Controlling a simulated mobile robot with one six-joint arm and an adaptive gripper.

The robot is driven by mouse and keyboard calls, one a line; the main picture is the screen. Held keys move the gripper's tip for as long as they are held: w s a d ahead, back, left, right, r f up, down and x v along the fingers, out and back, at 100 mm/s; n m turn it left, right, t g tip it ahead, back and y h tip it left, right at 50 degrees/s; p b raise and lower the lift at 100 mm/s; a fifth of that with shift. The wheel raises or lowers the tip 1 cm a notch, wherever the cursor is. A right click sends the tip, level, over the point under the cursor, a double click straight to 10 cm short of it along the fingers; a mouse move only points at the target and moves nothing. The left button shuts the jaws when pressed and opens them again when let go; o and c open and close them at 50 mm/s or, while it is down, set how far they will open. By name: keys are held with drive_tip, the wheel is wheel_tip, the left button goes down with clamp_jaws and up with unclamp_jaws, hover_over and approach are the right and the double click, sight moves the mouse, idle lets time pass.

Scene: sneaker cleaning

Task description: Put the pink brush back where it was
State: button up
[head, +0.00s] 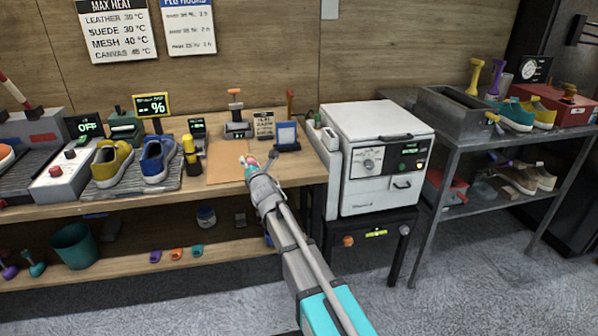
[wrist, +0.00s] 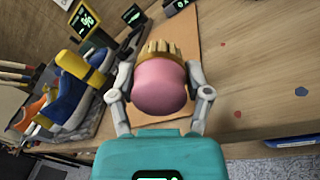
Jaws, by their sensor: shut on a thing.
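The pink brush (wrist: 160,88) is between the two fingers of my gripper (wrist: 160,92) in the wrist view. Its rounded pink body faces the camera and its tan bristles (wrist: 158,48) point away, toward the brown board (wrist: 182,35) on the bench. In the head view my gripper (head: 255,166) is over the front part of the bench, at the right edge of the brown board (head: 226,172). I cannot tell whether the bristles touch the board.
Yellow and blue sneakers (head: 157,160) stand on a mat to the left, beside a yellow bottle (head: 190,155). A small blue-panelled stand (head: 287,137) is just behind my gripper. A white oven-like machine (head: 378,155) stands to the right. The bench right of the board is mostly bare.

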drive_tip(key=shift+s+a, duration=0.1)
drive_tip(key=shift+s, duration=0.35)
